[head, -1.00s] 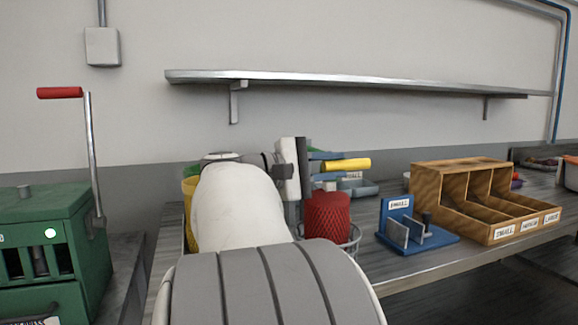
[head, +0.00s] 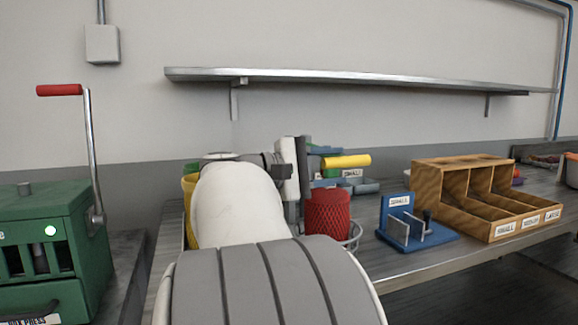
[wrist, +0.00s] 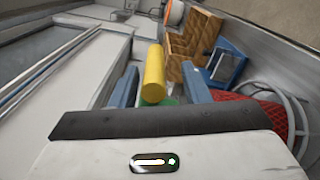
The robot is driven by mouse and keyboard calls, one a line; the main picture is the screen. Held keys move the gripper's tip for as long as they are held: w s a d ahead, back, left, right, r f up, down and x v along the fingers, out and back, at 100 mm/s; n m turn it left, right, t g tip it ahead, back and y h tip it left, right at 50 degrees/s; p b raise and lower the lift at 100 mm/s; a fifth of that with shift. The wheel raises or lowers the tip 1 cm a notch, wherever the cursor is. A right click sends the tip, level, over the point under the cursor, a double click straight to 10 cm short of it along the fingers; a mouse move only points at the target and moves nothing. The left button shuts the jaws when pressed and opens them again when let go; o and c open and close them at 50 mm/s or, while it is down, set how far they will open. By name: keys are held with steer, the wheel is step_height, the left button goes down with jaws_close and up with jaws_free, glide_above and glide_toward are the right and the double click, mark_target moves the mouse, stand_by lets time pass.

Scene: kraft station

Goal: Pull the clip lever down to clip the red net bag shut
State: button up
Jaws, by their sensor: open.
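The clip lever shows as a yellow handle (head: 346,161) standing out to the right of my gripper in the head view. In the wrist view the yellow handle (wrist: 154,72) lies between the two blue-grey fingers of my gripper (wrist: 160,86). The fingers are apart, with a gap on both sides of the handle. The red net bag (head: 326,214) stands upright below the handle, in a wire ring holder (head: 355,236). The bag (wrist: 262,108) also shows right of the right finger in the wrist view. My arm and gripper body hide the rest of the clip.
A blue stand labelled small (head: 399,220) and a wooden sorting box (head: 484,198) stand to the right on the bench. A green machine with a red-handled crank (head: 60,90) is at the left. A metal shelf (head: 350,80) hangs above.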

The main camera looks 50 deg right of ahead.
steer(key=p+v, duration=0.1)
steer(key=v, duration=0.6)
steer(key=shift+a, duration=0.25)
steer(key=shift+w, duration=0.15)
